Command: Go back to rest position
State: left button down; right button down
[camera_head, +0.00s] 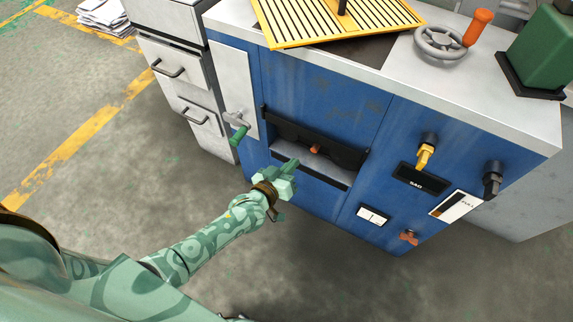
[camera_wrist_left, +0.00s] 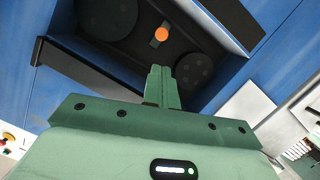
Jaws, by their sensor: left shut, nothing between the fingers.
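My left arm comes in from the left in the head view. My left gripper (camera_head: 291,165) is in front of the dark slot (camera_head: 310,150) of the blue machine (camera_head: 320,95). In the left wrist view its fingers (camera_wrist_left: 159,75) are shut together and empty. They point into the dark recess (camera_wrist_left: 205,40). An orange knob (camera_wrist_left: 161,34) shows inside, just past the fingertips, and also in the head view (camera_head: 315,149). I cannot tell whether the fingers touch anything. My right gripper is not in view.
A green-handled lever (camera_head: 238,134) sticks out left of the slot. A grey drawer cabinet (camera_head: 178,75) stands at left.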

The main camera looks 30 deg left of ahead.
pick_arm(q)
jog(key=shift+s, duration=0.1)
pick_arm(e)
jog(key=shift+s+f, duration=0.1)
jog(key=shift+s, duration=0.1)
